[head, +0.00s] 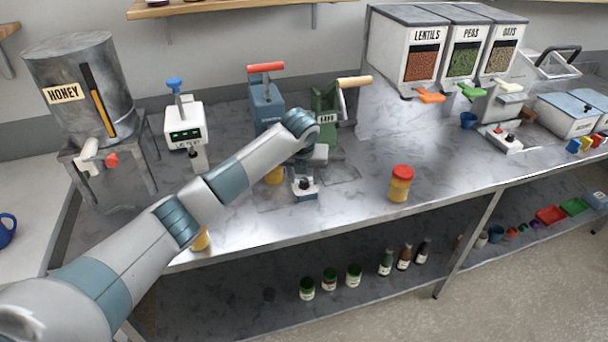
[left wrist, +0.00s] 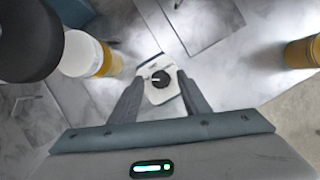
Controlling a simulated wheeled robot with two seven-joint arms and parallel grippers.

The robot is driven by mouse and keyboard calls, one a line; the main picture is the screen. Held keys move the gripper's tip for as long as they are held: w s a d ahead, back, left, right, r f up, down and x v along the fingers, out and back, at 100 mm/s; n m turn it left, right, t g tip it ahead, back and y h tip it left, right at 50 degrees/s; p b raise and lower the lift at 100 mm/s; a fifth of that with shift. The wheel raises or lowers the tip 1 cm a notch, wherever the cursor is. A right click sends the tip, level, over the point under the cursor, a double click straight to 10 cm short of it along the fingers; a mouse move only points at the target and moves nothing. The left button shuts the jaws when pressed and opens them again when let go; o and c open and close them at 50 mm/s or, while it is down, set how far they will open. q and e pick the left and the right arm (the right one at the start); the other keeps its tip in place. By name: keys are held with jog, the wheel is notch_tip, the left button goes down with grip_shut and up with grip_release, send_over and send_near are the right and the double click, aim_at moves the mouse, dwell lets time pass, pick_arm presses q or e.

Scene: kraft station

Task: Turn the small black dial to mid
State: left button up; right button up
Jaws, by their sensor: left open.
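The small black dial (left wrist: 160,79) sits on a small white and blue box on the counter. It has a pale pointer mark, which points toward the left in the left wrist view. In the head view the dial (head: 304,184) shows just below my left gripper (head: 311,168). My left gripper is open, and in the left wrist view its two fingers (left wrist: 159,88) stand on either side of the dial box. I cannot tell whether the fingers touch it. The dial's scale marks are too small to read. My right gripper is not in view.
A yellow jar with a red lid (head: 400,183) stands right of the dial box. A jar with a white lid (left wrist: 84,54) is close to the left finger in the left wrist view. Blue (head: 265,103) and green (head: 325,112) lever machines stand behind. The counter front is mostly clear.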

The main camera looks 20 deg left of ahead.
pick_arm(q)
jog(key=shift+w+f, duration=0.1)
jog(key=shift+f, duration=0.25)
jog(key=c, duration=1)
